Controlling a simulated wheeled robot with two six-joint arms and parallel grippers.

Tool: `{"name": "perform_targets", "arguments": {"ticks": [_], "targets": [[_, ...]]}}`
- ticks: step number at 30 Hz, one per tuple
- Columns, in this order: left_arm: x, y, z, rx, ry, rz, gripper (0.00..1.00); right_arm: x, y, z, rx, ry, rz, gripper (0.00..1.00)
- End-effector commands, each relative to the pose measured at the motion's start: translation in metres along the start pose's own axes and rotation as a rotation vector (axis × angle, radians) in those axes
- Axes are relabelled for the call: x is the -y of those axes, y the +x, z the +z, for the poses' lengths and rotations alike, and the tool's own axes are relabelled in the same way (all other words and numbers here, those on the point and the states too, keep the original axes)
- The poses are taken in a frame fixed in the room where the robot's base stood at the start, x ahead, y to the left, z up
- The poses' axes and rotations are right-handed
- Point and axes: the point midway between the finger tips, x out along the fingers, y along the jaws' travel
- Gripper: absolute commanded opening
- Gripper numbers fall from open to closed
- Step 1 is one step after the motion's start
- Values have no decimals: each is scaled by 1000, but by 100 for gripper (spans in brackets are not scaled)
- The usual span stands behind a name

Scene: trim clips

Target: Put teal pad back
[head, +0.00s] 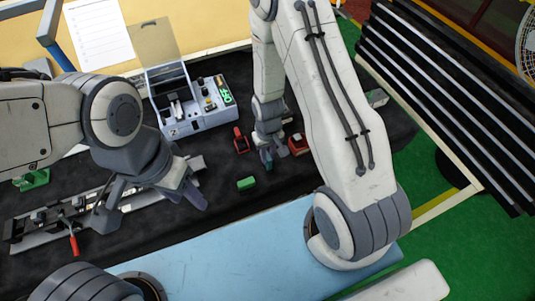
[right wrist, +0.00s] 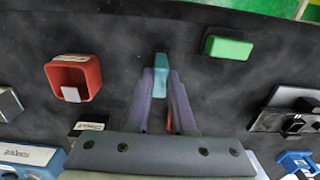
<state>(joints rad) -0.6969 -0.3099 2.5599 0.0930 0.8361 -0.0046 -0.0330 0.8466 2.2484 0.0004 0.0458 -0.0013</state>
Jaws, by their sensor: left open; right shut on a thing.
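The teal pad (right wrist: 161,62) is a small block between the fingertips of my right gripper (right wrist: 160,84). In the head view the teal pad (head: 266,157) shows at the lower end of my right gripper (head: 267,150), over the black mat; I cannot tell whether it touches the mat. My left gripper (head: 186,190) is open and empty, above the right part of a metal rail fixture. Its fingers hide part of the mat.
A green block (head: 247,183) and a red clip (head: 241,140) lie on the black mat (head: 225,165). A hollow red block (head: 298,143) is right of my right gripper. A blue-grey case (head: 190,125) stands behind. The rail fixture (head: 40,238) has a red-handled clamp (head: 74,243).

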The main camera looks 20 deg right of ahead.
Motion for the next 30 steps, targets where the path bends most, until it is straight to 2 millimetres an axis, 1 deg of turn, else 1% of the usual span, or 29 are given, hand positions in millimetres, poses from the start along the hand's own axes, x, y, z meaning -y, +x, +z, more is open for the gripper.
{"name": "perform_targets", "arguments": {"ticks": [6,7,9,17,21,22,26,30], "targets": [[0,5,0,0,-1,0,50,0,5,0,0,0,0,0],[0,4,0,0,-1,0,50,0,4,0,0,0,0,29],[0,3,0,0,-1,0,50,0,3,0,0,0,0,51],[0,3,0,0,-1,0,50,0,3,0,0,0,0,51],[0,-3,0,0,0,0,50,0,-4,0,-1,0,0,51],[0,1,0,0,0,0,50,0,-3,-1,-3,0,0,51],[0,7,0,0,-1,0,50,0,-18,-2,-7,0,0,51],[1,14,1,0,-2,0,50,0,-42,-2,-8,0,0,51]]}}
